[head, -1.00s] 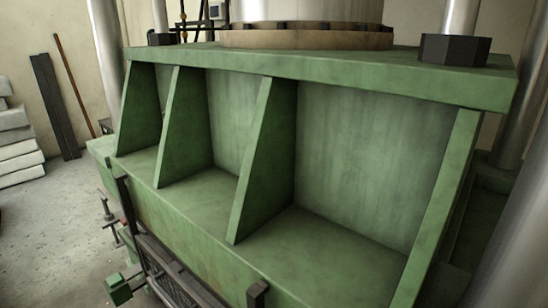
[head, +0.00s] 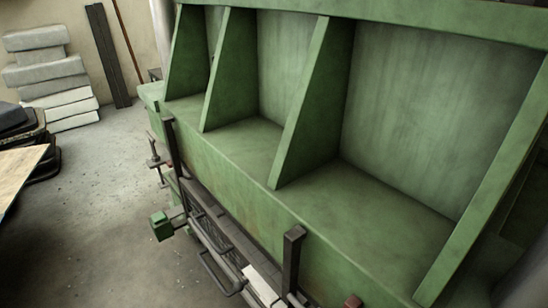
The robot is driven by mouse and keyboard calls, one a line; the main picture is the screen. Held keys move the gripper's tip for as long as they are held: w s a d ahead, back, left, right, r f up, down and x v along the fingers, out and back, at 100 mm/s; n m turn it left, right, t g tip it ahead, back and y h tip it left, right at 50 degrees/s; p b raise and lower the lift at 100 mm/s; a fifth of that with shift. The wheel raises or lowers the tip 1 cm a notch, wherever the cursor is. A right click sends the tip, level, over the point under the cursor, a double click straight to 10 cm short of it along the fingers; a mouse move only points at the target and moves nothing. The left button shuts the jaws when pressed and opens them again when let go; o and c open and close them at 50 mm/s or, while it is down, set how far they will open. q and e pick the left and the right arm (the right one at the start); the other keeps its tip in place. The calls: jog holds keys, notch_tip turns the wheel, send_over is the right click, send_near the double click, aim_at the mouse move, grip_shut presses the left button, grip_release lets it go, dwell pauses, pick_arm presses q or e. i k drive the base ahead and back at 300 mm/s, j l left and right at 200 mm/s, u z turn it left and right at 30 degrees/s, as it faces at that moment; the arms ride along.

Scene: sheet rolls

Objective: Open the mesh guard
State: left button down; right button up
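The mesh guard (head: 212,222) is a dark framed mesh panel low on the front of the green press, at the bottom middle of the head view. A bar-shaped handle (head: 222,272) stands out from its front. Dark upright posts (head: 291,260) rise beside it at the press face. The guard's lower right part is cut off by the picture edge, and I cannot tell from this angle whether it is shut. Neither of my grippers shows in the head view.
The green press (head: 250,195) with ribbed pockets fills the right side. A green box (head: 161,225) juts out left of the guard. Stacked grey blocks (head: 45,70), dark bars (head: 108,55) and a light board (head: 18,170) are at left. The floor (head: 95,220) between is open.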

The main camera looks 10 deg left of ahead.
aim_at(269, 292)
jog(key=j+u, duration=0.1)
jog(key=u, duration=1.25)
jog(key=j+u, duration=0.1)
jog(key=j, duration=0.3)
jog(key=i+j+u, duration=0.15)
jog(key=j, duration=0.25)
